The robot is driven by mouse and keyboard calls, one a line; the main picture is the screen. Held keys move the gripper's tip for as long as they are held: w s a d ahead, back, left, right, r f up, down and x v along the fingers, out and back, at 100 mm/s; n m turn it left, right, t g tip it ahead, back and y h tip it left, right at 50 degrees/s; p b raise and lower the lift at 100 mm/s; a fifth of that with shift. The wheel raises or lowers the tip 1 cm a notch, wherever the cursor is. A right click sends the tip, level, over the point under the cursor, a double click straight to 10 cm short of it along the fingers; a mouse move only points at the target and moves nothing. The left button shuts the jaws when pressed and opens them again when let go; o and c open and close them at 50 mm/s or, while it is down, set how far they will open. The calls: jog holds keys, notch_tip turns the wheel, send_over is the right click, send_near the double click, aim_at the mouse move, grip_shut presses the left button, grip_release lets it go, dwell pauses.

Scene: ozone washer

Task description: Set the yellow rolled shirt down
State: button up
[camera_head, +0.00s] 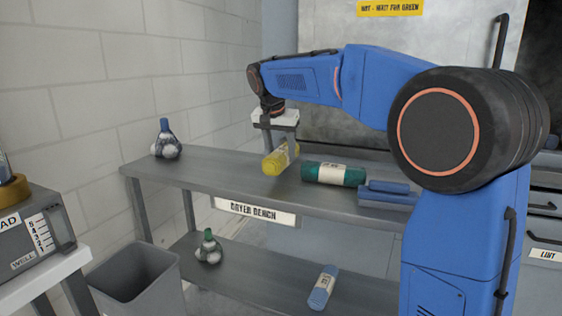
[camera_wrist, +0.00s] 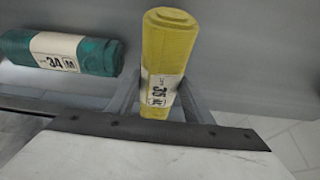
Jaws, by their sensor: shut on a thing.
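The yellow rolled shirt (camera_head: 276,161) has a pale paper band with print on it. My gripper (camera_head: 284,150) is shut on it over the upper shelf of the dryer bench (camera_head: 225,180). In the wrist view, the yellow rolled shirt (camera_wrist: 166,50) stands out between the fingers (camera_wrist: 158,100), its band reading about 35 and partly hidden low down. I cannot tell whether the roll touches the shelf or hangs just above it.
A green rolled shirt (camera_head: 333,174) lies right of the yellow one; the wrist view shows it too (camera_wrist: 60,52). Blue folded items (camera_head: 388,193) lie farther right. A blue-topped bag (camera_head: 166,142) stands at the left end. The lower shelf holds a green-topped bag (camera_head: 209,249) and a blue roll (camera_head: 323,287).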

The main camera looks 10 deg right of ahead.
jog(key=shift+f, duration=1.5)
jog(key=shift+f, duration=0.1)
jog(key=o, duration=1.2)
jog(key=v, duration=1.2)
jog(key=shift+s, duration=0.2)
